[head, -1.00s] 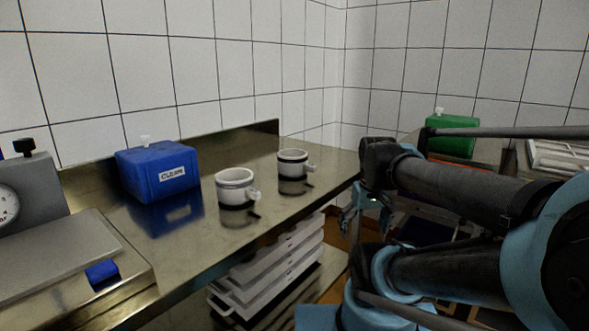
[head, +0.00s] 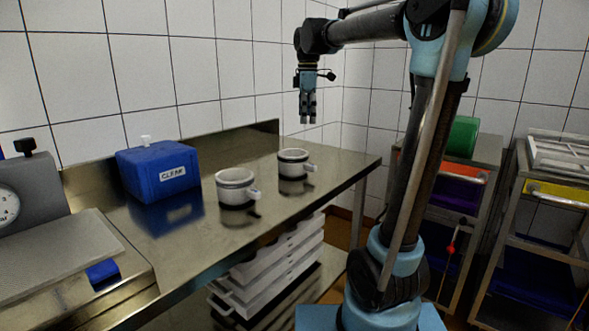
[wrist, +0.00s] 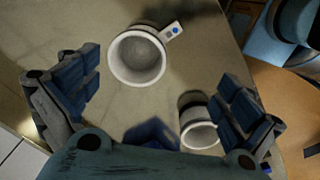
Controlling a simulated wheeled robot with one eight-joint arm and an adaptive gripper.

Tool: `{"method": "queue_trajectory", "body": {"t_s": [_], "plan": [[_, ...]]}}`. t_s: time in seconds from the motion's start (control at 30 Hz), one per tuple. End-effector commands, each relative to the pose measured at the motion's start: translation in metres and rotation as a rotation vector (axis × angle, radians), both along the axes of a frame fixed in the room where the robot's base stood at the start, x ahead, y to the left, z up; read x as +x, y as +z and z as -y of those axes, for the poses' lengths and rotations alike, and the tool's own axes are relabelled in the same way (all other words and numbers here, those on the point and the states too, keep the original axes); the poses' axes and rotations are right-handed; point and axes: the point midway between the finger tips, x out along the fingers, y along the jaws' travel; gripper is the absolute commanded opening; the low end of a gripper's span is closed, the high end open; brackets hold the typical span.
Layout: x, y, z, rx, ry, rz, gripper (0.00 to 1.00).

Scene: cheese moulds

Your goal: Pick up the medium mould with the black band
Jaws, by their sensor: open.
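Two white moulds with side handles stand upright on the steel table (head: 235,240). The farther mould (head: 293,163) has a dark band below its rim. The nearer mould (head: 236,187) has a greyer band. My gripper (head: 309,120) hangs open and empty, pointing down, well above the farther mould. In the wrist view my gripper (wrist: 160,92) has its fingers wide apart. A mould (wrist: 138,58), seem from above with a blue dot on its handle, lies ahead of the gap between them. Another mould (wrist: 199,135) is partly hidden by the right finger.
A blue box (head: 158,171) labelled CLEAN stands left of the moulds, and a grey scale (head: 45,230) is at the far left. White trays (head: 270,268) are stacked below the table. Carts with coloured bins (head: 455,190) stand at right. A tiled wall is behind.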

Motion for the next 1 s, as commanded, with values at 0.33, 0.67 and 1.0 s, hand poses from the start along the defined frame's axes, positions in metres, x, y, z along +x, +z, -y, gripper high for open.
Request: {"method": "queue_trajectory", "body": {"t_s": [0.33, 0.67, 1.0], "plan": [[0.037, 0.021, -0.042, -0.012, 0.233, -0.023, 1.00], [0.037, -0.026, -0.043, -0.012, 0.240, -0.024, 1.00], [0.037, -0.083, -0.043, -0.012, 0.239, -0.024, 1.00]]}}
